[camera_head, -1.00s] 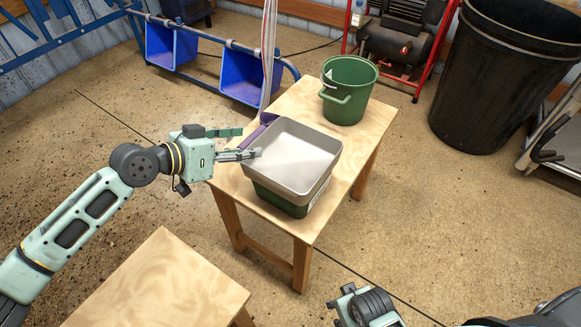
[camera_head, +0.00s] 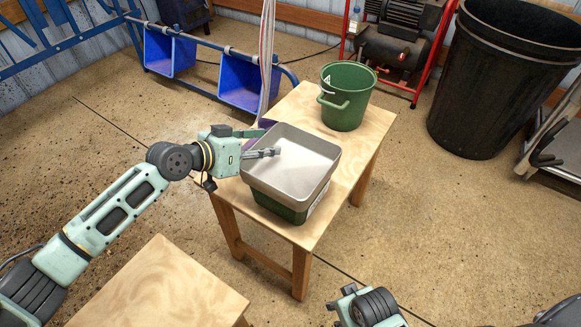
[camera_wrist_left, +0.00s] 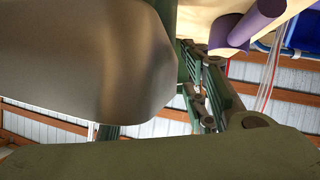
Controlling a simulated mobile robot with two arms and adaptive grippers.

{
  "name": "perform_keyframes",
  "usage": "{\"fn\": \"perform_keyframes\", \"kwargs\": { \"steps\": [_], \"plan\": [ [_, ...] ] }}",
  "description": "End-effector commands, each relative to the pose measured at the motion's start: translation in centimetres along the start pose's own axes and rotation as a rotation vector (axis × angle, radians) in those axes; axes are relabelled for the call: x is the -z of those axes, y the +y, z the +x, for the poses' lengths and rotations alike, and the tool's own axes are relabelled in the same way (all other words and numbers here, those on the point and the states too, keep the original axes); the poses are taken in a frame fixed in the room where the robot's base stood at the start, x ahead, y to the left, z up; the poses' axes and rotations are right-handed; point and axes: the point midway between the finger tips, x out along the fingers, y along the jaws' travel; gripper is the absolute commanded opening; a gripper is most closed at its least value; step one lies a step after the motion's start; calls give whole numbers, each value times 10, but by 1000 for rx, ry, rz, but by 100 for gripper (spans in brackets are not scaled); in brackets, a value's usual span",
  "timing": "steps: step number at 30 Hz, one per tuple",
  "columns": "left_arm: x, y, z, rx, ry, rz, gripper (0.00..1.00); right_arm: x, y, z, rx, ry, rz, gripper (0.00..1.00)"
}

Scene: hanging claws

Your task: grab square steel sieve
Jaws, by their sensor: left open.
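The square steel sieve (camera_head: 312,152) is a grey, square-rimmed pan sitting on a green container (camera_head: 282,206) on the wooden table. My left gripper (camera_head: 270,146) is open at the sieve's far left corner, with a finger reaching over the rim. In the left wrist view the sieve's smooth grey metal side (camera_wrist_left: 90,60) fills the upper left, close to the gripper's finger linkage. I cannot tell whether the fingers touch it. The tip of my right gripper (camera_head: 368,308) shows at the bottom edge of the head view.
A green bucket (camera_head: 346,98) stands at the back of the table (camera_head: 335,205). A purple object (camera_head: 250,142) lies partly hidden behind my left gripper. A second wooden table (camera_head: 160,290) is at the front left. A striped hanging strap (camera_head: 267,60) drops near the table's back left corner.

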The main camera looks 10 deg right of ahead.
Motion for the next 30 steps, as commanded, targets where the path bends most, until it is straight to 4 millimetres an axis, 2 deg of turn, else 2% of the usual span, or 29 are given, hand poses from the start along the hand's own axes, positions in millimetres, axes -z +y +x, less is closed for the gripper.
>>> {"fn": "perform_keyframes", "kwargs": {
  "steps": [1,13,30],
  "plan": [
    [0,0,0,0,0,0,34,0,0,0,0,0,0,40],
    [0,1,0,-2,0,-1,0,0,0,0,1,0,0,40],
    [3,2,0,-4,5,-2,0,0,0,0,1,0,0,40]
  ]
}}
